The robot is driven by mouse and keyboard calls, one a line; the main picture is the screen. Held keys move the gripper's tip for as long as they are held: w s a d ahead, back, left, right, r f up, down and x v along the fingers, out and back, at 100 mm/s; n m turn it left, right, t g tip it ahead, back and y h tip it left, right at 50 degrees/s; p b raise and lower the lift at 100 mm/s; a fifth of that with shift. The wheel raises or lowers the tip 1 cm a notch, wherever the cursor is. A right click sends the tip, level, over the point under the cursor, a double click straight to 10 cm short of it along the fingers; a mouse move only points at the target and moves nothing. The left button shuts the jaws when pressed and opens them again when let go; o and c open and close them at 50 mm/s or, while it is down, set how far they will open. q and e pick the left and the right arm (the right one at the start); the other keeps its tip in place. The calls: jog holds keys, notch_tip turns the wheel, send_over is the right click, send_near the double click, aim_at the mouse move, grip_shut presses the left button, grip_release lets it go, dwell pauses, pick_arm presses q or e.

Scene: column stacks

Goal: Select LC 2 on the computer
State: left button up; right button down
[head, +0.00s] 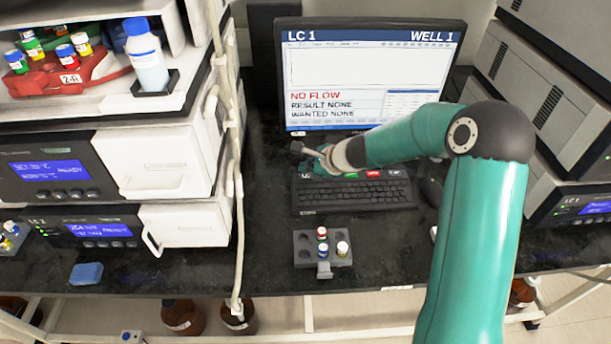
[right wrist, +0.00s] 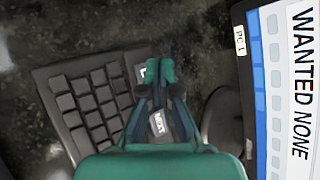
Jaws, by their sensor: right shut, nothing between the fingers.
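The computer monitor (head: 370,75) reads LC 1, WELL 1, NO FLOW, RESULT NONE and WANTED NONE. Part of it also shows in the right wrist view (right wrist: 290,95). The keyboard (head: 353,192) lies below it, with coloured keys along its back edge. My right gripper (head: 313,158) is shut and empty over the keyboard's back left part, covering some keys. In the right wrist view its fingertips (right wrist: 160,72) are together beside a partly hidden white-lettered key (right wrist: 142,72). A key labelled NEXT (right wrist: 158,124) shows between its finger links. I cannot tell whether the tips touch anything. My left gripper is not in view.
The LC 2 unit (head: 95,228) stands at left, the LC 1 unit (head: 590,208) at right. A small grey rack (head: 307,249) with capped vials stands in front of the keyboard. A blue block (head: 86,273) lies front left. A pale tube (head: 236,180) hangs left of the keyboard.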

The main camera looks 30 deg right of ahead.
aim_at(307, 177)
jog(key=shift+f, duration=0.1)
dwell(0.3)
jog(key=shift+f+b, duration=0.25)
jog(key=shift+b, duration=0.2)
jog(key=shift+f+b, duration=0.45)
dwell(0.5)
jog(key=shift+r, duration=0.1)
jog(key=shift+r+p, duration=0.75)
jog(key=shift+r, duration=0.1)
notch_tip(307, 177, up, 5)
jog(key=p, duration=0.4)
jog(key=shift+p, duration=0.4)
dwell(1.7)
